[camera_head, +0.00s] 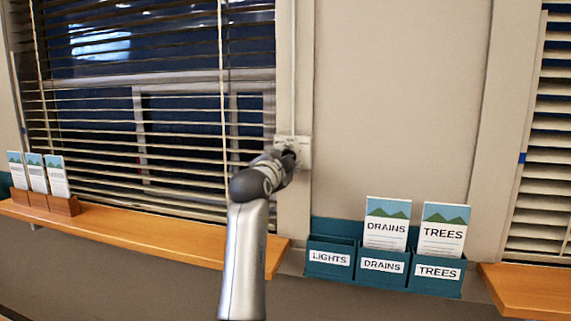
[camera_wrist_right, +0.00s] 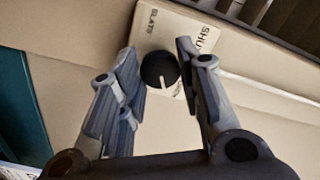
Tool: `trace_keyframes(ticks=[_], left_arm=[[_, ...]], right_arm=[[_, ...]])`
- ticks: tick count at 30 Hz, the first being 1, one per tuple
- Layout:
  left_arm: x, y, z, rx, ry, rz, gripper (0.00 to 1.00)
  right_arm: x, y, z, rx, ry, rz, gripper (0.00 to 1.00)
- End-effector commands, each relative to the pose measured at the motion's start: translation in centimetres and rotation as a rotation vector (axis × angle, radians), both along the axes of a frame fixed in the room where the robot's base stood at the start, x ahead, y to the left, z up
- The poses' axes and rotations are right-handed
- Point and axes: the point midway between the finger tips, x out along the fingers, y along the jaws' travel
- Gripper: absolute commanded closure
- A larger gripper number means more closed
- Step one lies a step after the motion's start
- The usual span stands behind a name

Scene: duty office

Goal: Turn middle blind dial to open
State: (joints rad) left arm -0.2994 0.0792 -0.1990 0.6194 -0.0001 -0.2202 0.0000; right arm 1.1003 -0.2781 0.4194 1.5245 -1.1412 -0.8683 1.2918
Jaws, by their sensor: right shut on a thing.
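The middle blind dial is a round black knob (camera_wrist_right: 159,69) with a white pointer line, on a pale plate (camera_wrist_right: 186,38) in the right wrist view. The plate carries the words "SLATS" and "SHU…", the rest cut off by my finger. The pointer line runs toward the bottom of that view. My right gripper (camera_wrist_right: 158,68) is shut on the dial, with one finger on each side. In the head view the plate (camera_head: 305,151) sits on the window frame, and my right gripper (camera_head: 288,157) hides the knob. The blind (camera_head: 185,130) has its slats apart, with dark window showing between them. My left gripper is not in view.
A wooden sill (camera_head: 130,236) runs under the window, with a brochure holder (camera_head: 62,206) at left. A teal rack (camera_head: 341,277) labelled LIGHTS, DRAINS and TREES hangs right of my arm. Another blind (camera_head: 553,150) and sill (camera_head: 530,290) are at far right.

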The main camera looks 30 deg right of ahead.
Motion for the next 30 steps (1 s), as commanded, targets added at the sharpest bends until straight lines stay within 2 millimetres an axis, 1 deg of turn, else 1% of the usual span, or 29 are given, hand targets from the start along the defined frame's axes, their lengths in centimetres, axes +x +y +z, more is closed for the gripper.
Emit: trace_keyframes(ticks=[1, 10, 11, 15, 16, 23, 25, 28, 30], left_arm=[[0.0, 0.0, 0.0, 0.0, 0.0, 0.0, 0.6], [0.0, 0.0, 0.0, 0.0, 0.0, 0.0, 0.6], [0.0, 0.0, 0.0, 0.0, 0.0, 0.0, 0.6], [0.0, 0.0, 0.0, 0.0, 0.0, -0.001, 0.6], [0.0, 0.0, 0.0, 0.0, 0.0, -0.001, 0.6], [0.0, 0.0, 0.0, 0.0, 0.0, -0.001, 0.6], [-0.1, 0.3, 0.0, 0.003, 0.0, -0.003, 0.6], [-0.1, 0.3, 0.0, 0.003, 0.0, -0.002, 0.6], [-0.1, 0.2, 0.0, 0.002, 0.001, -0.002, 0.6]], right_arm=[[0.0, 0.0, 0.3, -0.001, -0.007, 0.001, 0.91], [0.0, 0.0, 0.3, -0.001, -0.008, 0.001, 0.92], [0.0, 0.0, 0.3, -0.001, -0.008, 0.001, 0.66], [0.0, 0.0, 0.2, -0.001, -0.006, 0.002, 0.48], [0.0, 0.0, 0.2, 0.0, -0.006, 0.001, 0.46], [0.0, 0.0, 0.1, 0.001, -0.003, 0.001, 0.46], [0.0, 0.0, 0.2, 0.001, -0.003, 0.001, 0.46], [0.0, 0.0, 0.8, 0.0, -0.004, 0.001, 0.46], [0.0, 0.0, 1.8, 0.0, -0.005, 0.001, 0.46]])
